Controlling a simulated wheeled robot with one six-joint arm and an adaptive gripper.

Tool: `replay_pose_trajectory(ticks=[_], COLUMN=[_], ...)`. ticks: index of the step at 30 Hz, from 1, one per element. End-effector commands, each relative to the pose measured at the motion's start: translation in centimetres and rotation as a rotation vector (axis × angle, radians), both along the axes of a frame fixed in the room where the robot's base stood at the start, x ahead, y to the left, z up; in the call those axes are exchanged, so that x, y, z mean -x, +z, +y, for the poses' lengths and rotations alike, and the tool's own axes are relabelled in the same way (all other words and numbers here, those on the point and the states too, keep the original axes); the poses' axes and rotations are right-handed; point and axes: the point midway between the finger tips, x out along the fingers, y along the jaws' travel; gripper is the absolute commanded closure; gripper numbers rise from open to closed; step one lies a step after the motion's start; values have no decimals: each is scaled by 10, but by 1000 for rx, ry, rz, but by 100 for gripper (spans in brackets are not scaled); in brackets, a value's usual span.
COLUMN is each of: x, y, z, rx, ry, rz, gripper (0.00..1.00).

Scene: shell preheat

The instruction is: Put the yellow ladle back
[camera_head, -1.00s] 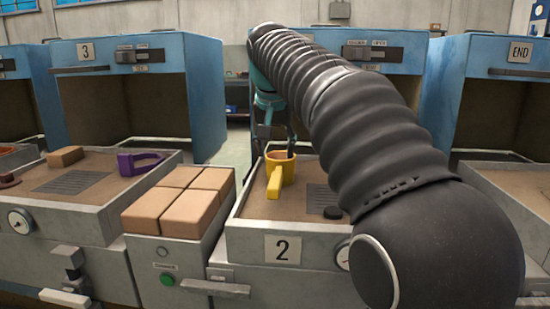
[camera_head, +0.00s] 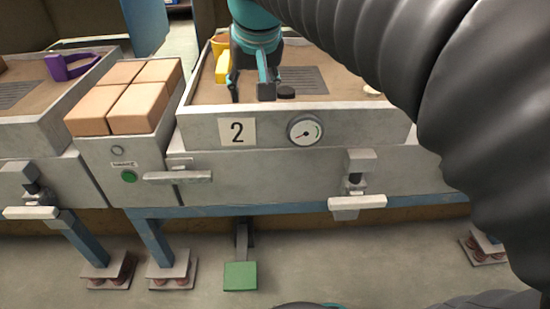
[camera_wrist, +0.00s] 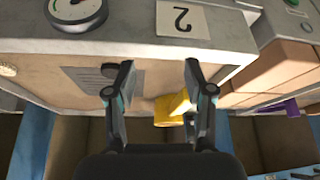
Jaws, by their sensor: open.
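The yellow ladle (camera_head: 222,66) is in the tray of station 2, near its left side, partly hidden behind my gripper in the head view. It also shows in the wrist view (camera_wrist: 172,108), partly behind the right finger. My gripper (camera_head: 252,90) is open, with its fingers over the front left part of the tray. In the wrist view the space between the fingertips (camera_wrist: 159,68) holds nothing; only the tray floor shows beyond. The ladle lies farther back than the fingertips.
A small dark puck (camera_head: 286,92) lies just right of my gripper. The tray's front wall carries the number 2 plate (camera_head: 236,132) and a gauge (camera_head: 305,131). Tan bricks (camera_head: 131,107) stand left, and a purple object (camera_head: 72,66) lies in the left tray.

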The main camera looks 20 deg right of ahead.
Motion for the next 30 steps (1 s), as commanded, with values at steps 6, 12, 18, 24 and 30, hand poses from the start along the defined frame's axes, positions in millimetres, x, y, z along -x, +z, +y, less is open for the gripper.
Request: replay_pose_trajectory(ticks=[6, 12, 18, 24, 30], x=[80, 128, 144, 145, 145], y=[-78, -139, -164, -165, -164], z=[-6, -7, -5, -5, -5], rx=[5, 11, 14, 14, 14], ry=[70, 113, 129, 130, 129], rz=[-24, -41, -47, -46, -46], gripper=[47, 47, 47, 47, 47])
